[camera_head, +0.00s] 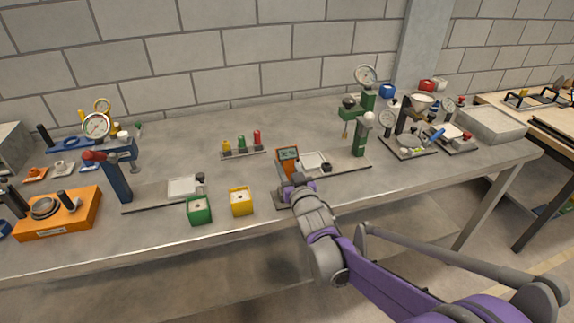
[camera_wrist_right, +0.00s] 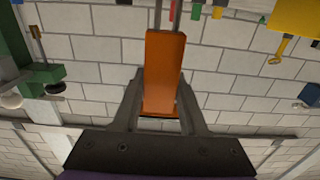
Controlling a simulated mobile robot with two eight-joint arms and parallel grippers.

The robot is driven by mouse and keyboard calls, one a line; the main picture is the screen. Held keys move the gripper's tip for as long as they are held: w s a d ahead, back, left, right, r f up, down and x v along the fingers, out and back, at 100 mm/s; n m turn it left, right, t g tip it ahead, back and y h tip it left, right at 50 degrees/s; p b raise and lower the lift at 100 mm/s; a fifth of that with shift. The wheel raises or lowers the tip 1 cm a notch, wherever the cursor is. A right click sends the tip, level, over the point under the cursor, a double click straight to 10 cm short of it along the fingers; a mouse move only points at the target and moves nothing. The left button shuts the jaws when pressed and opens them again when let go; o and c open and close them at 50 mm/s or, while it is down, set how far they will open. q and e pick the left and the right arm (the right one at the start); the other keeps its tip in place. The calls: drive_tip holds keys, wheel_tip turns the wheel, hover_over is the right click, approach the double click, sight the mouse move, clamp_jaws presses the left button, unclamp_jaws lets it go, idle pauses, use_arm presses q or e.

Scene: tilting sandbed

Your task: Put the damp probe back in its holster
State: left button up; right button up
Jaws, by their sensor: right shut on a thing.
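The damp probe (camera_head: 288,160) is orange with a small dark display, and it is upright above the bench in the head view. My right gripper (camera_head: 293,184) is shut on its lower part. In the right wrist view the probe's orange body (camera_wrist_right: 165,60) sits between both fingers of the right gripper (camera_wrist_right: 162,95), with two thin metal prongs at its top picture edge. I cannot make out the holster in either view. My left gripper is not in view.
A plate (camera_head: 313,161) on a dark base lies just behind the probe, beside a green stand (camera_head: 359,140). Yellow (camera_head: 241,202) and green (camera_head: 199,210) boxes stand to the left near the bench's front edge. A small rack (camera_head: 243,153) of coloured pieces stands farther back.

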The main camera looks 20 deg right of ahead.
sight(289, 177)
drive_tip(key=shift+f+b, duration=1)
drive_tip(key=shift+f, duration=0.45)
drive_tip(key=shift+f, duration=0.1)
drive_tip(key=o, duration=1.2)
drive_tip(key=s, duration=1)
drive_tip(key=shift+s+d, duration=0.15)
drive_tip(key=shift+s, duration=0.25)
drive_tip(key=s+f+g+p, duration=0.3)
drive_tip(key=s+g, duration=0.3)
drive_tip(key=s, duration=0.6)
drive_tip(key=s+f+g+p, duration=0.3)
drive_tip(key=s+g, duration=0.3)
drive_tip(key=s, duration=0.7)
drive_tip(key=shift+s+f+g+h, duration=0.15)
drive_tip(key=shift+f+g+h, duration=0.15)
drive_tip(key=shift+f, duration=0.2)
